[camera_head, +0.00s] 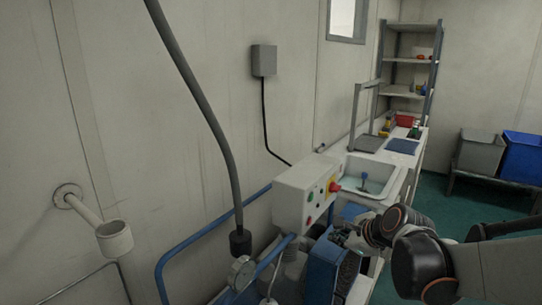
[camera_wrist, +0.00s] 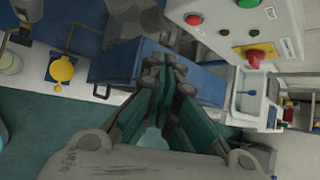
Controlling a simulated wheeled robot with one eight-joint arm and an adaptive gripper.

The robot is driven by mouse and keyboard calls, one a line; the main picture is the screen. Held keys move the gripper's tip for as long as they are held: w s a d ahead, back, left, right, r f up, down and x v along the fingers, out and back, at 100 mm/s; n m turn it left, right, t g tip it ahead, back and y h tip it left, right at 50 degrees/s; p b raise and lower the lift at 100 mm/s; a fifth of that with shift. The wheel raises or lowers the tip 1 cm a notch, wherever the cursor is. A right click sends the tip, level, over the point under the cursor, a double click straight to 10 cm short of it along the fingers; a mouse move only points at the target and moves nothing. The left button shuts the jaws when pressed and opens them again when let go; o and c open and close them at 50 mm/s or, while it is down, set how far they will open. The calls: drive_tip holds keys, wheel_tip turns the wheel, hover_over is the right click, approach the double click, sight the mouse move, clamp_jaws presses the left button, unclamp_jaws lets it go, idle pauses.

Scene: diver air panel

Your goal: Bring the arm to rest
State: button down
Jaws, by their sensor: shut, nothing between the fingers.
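My gripper (camera_wrist: 165,75) is shut and empty in the wrist view, its dark green fingers together. In the head view my gripper (camera_head: 342,236) is small and partly hidden by my wrist, at the end of my arm, which reaches in from the right. It is beside the lower right of the white control box (camera_head: 296,197). The box also shows in the wrist view (camera_wrist: 222,36), up and right of the fingertips, with a red knob (camera_wrist: 256,57) and a green button. I cannot tell how wide the gap to the box is.
A blue machine (camera_head: 325,268) is close below my gripper. A blue pipe rail (camera_head: 205,232) and a hanging dark hose (camera_head: 205,105) are at the left. A sink bench (camera_head: 368,180) stands behind. Bins (camera_head: 480,152) are at the far right, with open green floor before them.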

drive_tip(key=s+r+n+g+h, duration=0.2)
drive_tip(key=s+n+h, duration=0.1)
drive_tip(key=s+n, duration=1.9)
drive_tip(key=shift+s+d+r+n, duration=0.25)
drive_tip(key=shift+s+d+n, duration=0.15)
drive_tip(key=shift+s, duration=0.65)
drive_tip(key=c, duration=2.3)
unclamp_jaws()
